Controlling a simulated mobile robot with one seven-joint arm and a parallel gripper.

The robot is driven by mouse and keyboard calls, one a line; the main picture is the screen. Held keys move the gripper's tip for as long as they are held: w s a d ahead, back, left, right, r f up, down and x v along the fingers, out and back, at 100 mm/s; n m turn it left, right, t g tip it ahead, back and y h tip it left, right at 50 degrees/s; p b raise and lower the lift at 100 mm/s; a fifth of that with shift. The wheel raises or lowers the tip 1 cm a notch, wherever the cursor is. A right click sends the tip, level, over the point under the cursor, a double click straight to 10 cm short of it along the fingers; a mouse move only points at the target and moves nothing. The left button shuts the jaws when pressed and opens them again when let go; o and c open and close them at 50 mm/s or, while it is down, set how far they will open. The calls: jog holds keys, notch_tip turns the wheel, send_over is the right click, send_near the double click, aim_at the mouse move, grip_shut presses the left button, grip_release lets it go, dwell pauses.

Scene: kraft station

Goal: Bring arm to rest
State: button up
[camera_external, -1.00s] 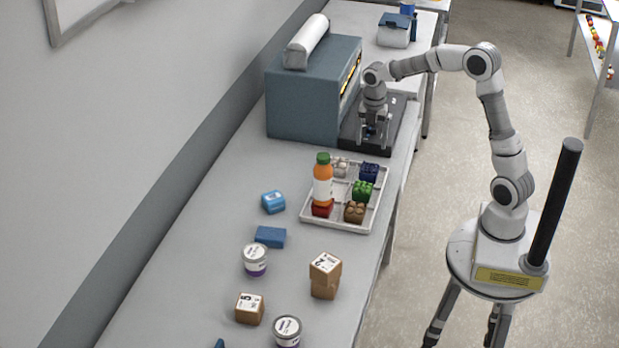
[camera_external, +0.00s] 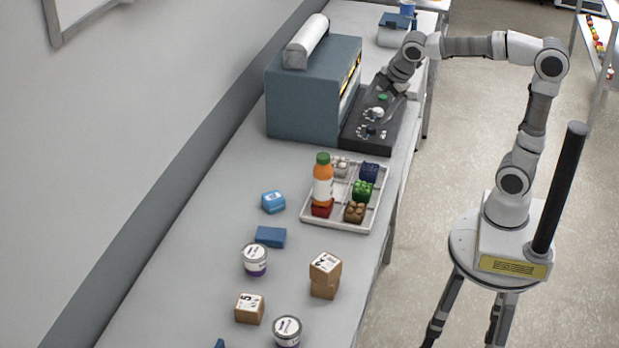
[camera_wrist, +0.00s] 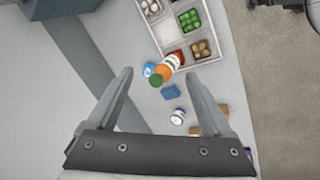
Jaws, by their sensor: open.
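My arm reaches left from its stand over the far part of the bench in the external view. My gripper (camera_external: 370,110) is in the air near the black control panel (camera_external: 368,146) in front of the blue-grey machine (camera_external: 312,98). In the wrist view, my gripper (camera_wrist: 162,88) has its two fingers spread wide with nothing between them up close. The bench items seen between and beyond the fingers lie well below.
A white sectioned tray (camera_external: 337,222) holds colored blocks and an orange bottle (camera_external: 323,180). Several blue items, tins and brown boxes (camera_external: 325,272) stand nearer on the bench (camera_external: 190,285). A blue-grey box (camera_external: 393,32) stands at the far end.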

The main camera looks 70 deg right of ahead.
jog(key=s+a+r+m+t, duration=0.1)
jog(key=s+a+r+m, duration=0.2)
jog(key=s, duration=0.2)
jog(key=s+a+f+m+y+b, duration=0.1)
jog(key=s+f+m+b, duration=0.3)
jog(key=s+f+m, duration=0.4)
jog(key=s+f, duration=0.4)
jog(key=s, duration=0.1)
jog(key=shift+y, duration=0.4)
jog(key=shift+a, duration=0.1)
